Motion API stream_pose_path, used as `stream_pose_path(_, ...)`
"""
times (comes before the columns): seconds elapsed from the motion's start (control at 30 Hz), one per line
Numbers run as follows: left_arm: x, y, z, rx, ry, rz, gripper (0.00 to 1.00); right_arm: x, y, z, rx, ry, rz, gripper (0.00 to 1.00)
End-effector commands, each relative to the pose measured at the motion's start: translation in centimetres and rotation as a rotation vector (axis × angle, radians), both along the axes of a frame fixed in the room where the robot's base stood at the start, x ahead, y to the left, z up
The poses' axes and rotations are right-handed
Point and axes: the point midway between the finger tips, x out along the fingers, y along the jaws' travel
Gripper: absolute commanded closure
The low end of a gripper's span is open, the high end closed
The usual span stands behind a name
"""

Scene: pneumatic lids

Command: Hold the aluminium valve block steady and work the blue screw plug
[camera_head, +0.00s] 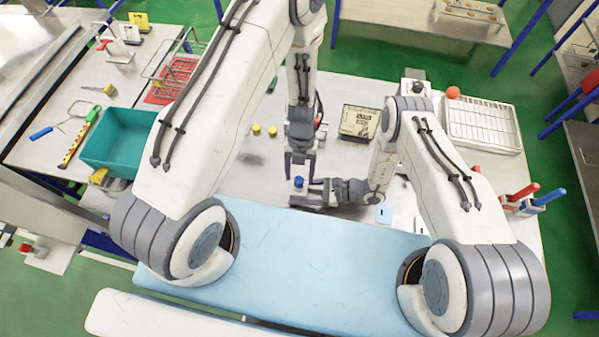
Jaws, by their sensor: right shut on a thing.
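The blue screw plug (298,182) shows near the middle of the table, on top of a small grey block that I take for the aluminium valve block (298,191). The block is mostly hidden. My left gripper (300,172) points down right above the plug, its two fingers spread apart. Whether they touch the plug is too small to tell. My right gripper (310,194) reaches in from the right, low over the table, and is shut on the valve block.
Two yellow caps (264,130) lie left of my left gripper. A teal bin (120,141) stands at left. A small pale-blue card (384,213) lies at the front.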

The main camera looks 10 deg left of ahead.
Motion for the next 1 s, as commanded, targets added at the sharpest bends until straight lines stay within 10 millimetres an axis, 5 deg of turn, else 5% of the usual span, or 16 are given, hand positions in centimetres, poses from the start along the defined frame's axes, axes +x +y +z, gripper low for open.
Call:
stream_pose_path(0.1,0.01,0.02,-0.05,0.0,0.0,0.001,0.34,-0.11,-0.07,-0.26,-0.007,0.001,0.0,0.84)
stream_pose_path(0.17,0.0,0.02,-0.06,0.0,0.0,0.001,0.44,-0.11,-0.07,-0.26,-0.007,0.001,0.0,0.84)
stream_pose_path(0.47,-0.01,0.07,-0.07,0.0,0.0,0.02,0.44,-0.11,-0.07,-0.26,-0.007,0.001,0.0,0.84)
stream_pose_path(1.0,-0.4,0.95,-0.07,0.0,0.001,0.621,0.44,-0.1,-0.08,-0.26,-0.007,0.001,0.0,0.84)
